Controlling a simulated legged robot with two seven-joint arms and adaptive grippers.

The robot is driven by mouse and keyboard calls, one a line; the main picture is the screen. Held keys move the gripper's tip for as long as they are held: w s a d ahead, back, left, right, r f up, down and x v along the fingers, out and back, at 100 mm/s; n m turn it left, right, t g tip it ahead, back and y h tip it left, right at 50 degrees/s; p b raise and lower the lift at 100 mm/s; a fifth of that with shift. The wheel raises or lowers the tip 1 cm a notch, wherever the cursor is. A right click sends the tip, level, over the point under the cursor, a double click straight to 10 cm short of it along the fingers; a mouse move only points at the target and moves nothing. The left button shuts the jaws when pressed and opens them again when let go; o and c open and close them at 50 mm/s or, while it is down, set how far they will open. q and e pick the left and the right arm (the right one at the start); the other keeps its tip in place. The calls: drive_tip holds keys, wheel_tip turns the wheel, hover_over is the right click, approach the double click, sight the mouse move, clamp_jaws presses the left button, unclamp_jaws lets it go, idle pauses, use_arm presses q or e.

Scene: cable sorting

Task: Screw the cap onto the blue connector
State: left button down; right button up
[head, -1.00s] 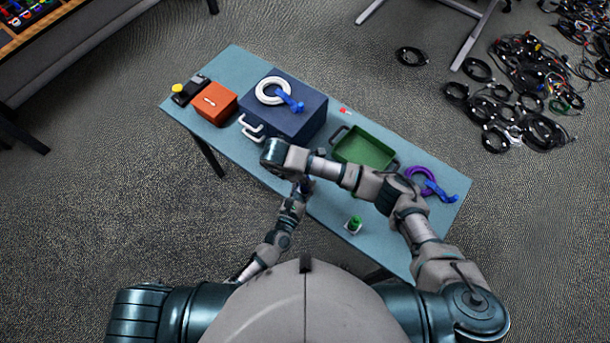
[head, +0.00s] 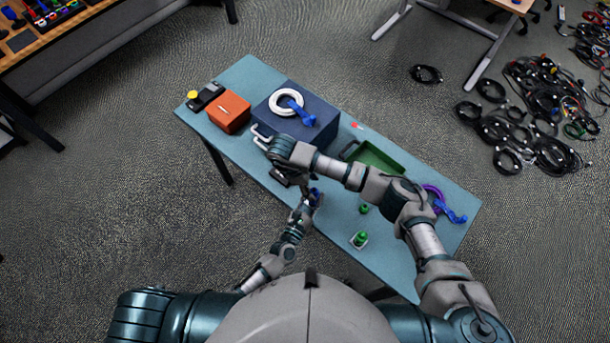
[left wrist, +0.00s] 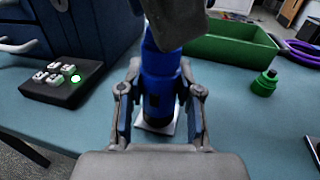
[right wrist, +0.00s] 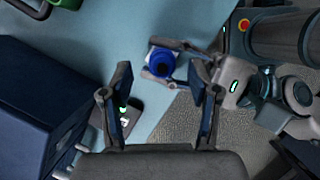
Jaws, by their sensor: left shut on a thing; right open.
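The blue connector (left wrist: 160,80) stands upright over a pale square base in the left wrist view, and also shows from above in the right wrist view (right wrist: 160,62). My left gripper (head: 307,203) is shut on it. My right gripper (right wrist: 160,90) is open and empty. It is close to the connector, and a grey part of it seems to cover the connector's top in the left wrist view. A green cap-like part (left wrist: 264,83) stands on the table to the right of the connector. It also shows in the head view (head: 363,209). No cap is visible on the connector.
A second green part (head: 360,240) is on a pale base near the front edge. A green tray (head: 385,152), purple coil (head: 432,190), blue box (head: 330,120) with a white coil, and orange box (head: 229,111) are on the table. A dark keypad (left wrist: 62,92) lies beside the box.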

drive_tip(key=v, duration=0.9)
drive_tip(key=shift+a+r, duration=0.15)
drive_tip(key=shift+r, duration=0.1)
use_arm(q)
drive_tip(key=c, duration=0.7)
unclamp_jaws()
drive_tip(key=shift+s+a, duration=0.1)
drive_tip(key=v, duration=1.1)
drive_tip(key=shift+s+a+f, duration=0.1)
drive_tip(key=shift+s+a, duration=0.1)
drive_tip(key=shift+s, duration=0.15)
